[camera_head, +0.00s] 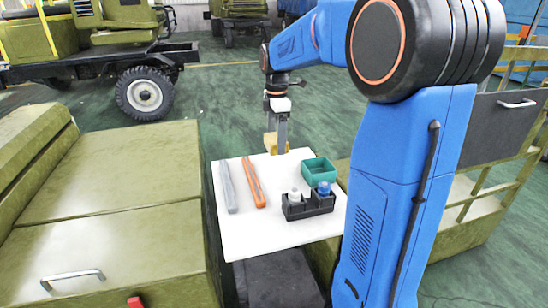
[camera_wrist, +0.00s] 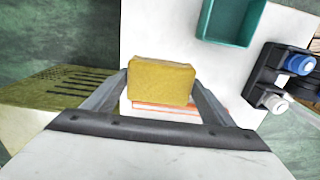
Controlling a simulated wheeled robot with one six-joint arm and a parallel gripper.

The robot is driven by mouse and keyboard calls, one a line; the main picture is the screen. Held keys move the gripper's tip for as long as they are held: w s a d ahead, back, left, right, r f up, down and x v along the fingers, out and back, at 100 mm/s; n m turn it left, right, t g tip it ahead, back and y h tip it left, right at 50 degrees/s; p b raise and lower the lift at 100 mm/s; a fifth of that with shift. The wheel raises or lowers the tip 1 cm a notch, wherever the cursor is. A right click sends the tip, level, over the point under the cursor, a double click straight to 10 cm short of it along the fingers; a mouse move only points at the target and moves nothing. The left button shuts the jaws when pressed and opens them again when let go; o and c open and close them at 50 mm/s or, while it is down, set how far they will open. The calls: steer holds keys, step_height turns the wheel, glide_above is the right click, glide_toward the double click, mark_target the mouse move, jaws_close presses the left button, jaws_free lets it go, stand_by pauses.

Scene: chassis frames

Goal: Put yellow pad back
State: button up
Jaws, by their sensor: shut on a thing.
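The yellow pad (camera_wrist: 161,82) is a thick block held between the two fingers of my gripper (camera_wrist: 160,92). In the head view my gripper (camera_head: 278,147) points down at the far edge of the white tabletop (camera_head: 240,235), and the pad (camera_head: 270,142) shows partly beside the fingers. In the wrist view an orange-red outlined strip (camera_wrist: 165,108) shows on the white surface just below the pad's edge. I cannot tell whether the pad touches the tabletop.
A teal open box (camera_head: 319,171) stands right of my gripper. A black holder (camera_head: 308,206) with a white-capped and a blue-capped bottle is nearer. A grey bar (camera_head: 228,186) and an orange bar (camera_head: 254,182) lie on the left. Olive cabinets (camera_head: 110,190) flank the table.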

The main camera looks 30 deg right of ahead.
mark_target(276, 138)
steer(key=shift+f, duration=3.45)
steer(key=o, duration=0.9)
step_height(276, 138, up, 12)
steer(key=shift+r, duration=0.1)
